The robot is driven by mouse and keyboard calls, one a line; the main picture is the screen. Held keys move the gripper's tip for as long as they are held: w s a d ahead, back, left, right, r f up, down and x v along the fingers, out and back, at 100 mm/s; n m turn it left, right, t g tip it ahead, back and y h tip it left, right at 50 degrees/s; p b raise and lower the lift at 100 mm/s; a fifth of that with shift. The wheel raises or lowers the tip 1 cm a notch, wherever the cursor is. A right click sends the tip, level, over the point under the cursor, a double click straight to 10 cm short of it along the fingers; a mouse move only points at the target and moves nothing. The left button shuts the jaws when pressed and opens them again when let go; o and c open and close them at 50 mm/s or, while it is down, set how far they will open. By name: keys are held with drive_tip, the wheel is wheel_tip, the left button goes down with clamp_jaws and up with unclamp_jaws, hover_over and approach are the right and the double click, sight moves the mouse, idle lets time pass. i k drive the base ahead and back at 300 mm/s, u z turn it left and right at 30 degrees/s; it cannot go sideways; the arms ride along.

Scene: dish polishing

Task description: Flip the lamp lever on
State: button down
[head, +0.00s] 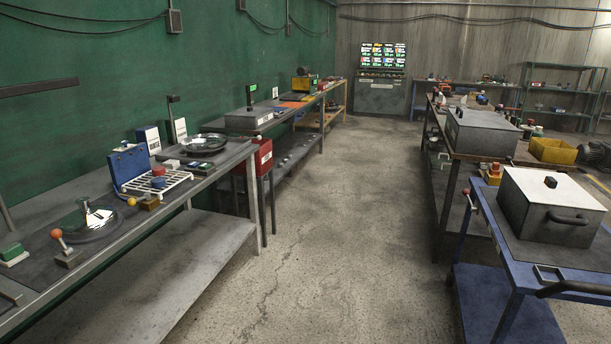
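A lever with an orange-red ball knob (57,235) stands on a dark block on the near left bench (100,248). A second small lever with a yellow ball knob (132,202) stands farther along the same bench on a brown block. A lever with a red ball knob (466,192) is at the left side of the blue cart on the right. I cannot tell which lever belongs to a lamp. A dark bar-shaped fixture (38,88) is on the green wall above the bench; it may be a lamp. My gripper is not in view.
The near bench holds a round dark dish station (88,226), a green block (12,253), a white rack (157,186) and a blue box (129,166). A blue cart (487,300) with a grey lidded box (550,208) stands right. The concrete aisle (330,240) between is clear.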

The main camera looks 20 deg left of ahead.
sight(56, 234)
drive_tip(key=u, duration=0.25)
drive_tip(key=i, duration=0.5)
drive_tip(key=u, duration=0.45)
drive_tip(key=k, duration=0.25)
drive_tip(key=u, duration=2.65)
drive_tip(key=k, duration=0.15)
drive_tip(key=u, duration=0.75)
